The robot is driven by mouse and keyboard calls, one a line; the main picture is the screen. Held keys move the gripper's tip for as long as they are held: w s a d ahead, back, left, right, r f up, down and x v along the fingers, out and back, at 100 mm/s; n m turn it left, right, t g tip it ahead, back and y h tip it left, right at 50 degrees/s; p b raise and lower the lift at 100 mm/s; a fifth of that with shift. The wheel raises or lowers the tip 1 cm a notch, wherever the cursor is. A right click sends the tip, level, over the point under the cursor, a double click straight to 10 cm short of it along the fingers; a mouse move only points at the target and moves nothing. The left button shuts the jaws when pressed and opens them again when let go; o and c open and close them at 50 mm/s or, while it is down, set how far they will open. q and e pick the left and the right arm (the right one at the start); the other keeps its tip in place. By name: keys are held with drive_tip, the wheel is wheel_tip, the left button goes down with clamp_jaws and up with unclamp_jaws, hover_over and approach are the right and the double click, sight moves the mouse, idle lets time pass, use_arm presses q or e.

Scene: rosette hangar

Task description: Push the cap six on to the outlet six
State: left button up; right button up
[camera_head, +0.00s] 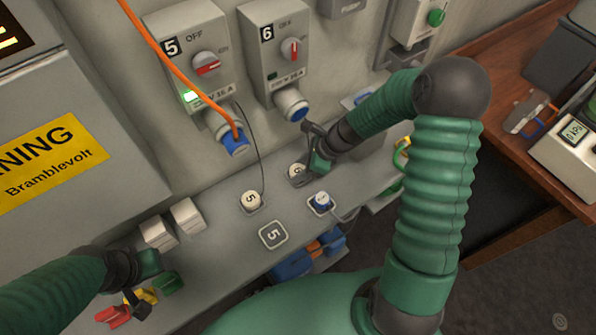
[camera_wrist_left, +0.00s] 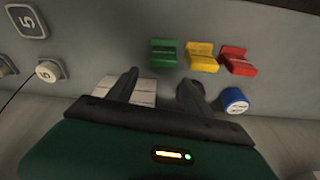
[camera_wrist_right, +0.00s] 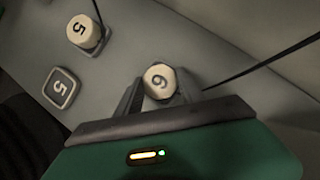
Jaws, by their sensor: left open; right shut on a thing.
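The cap six (camera_wrist_right: 159,81) is a pale round cap marked 6. My right gripper (camera_wrist_right: 158,92) is shut on its sides, and a dark cord runs off to the right. In the head view the cap six (camera_head: 295,171) is at the grey shelf, partly hidden by my right gripper (camera_head: 311,165); I cannot tell if it is lifted. The outlet six (camera_head: 294,107) is a blue-rimmed socket under the box marked 6, above and apart from the cap. My left gripper (camera_wrist_left: 158,88) is open and empty over the shelf's left part.
Cap five (camera_head: 251,200) stands on the shelf, with a square 5 plate (camera_head: 273,235) in front. An orange cable (camera_head: 170,62) runs to outlet five's blue plug (camera_head: 233,143). Red (camera_wrist_left: 238,61), yellow (camera_wrist_left: 202,57) and green (camera_wrist_left: 165,53) clips lie near my left gripper.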

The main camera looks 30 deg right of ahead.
drive_tip(key=shift+w+d+r, duration=0.1)
drive_tip(key=shift+r, duration=0.05)
drive_tip(key=shift+c, duration=0.3)
drive_tip(key=shift+r, duration=0.3)
use_arm(q)
drive_tip(key=shift+d+f+b, duration=0.1)
drive_tip(key=shift+f+b, duration=0.7)
drive_tip(key=shift+b, duration=0.05)
use_arm(e)
drive_tip(key=s+d, duration=0.3)
drive_tip(key=d, duration=0.1)
drive_tip(key=s+d, duration=0.4)
drive_tip(key=d, duration=0.1)
drive_tip(key=s+d, duration=0.4)
drive_tip(key=d, duration=0.1)
drive_tip(key=shift+d+r, duration=0.1)
drive_tip(key=shift+r, duration=0.2)
drive_tip(key=shift+d, duration=0.1)
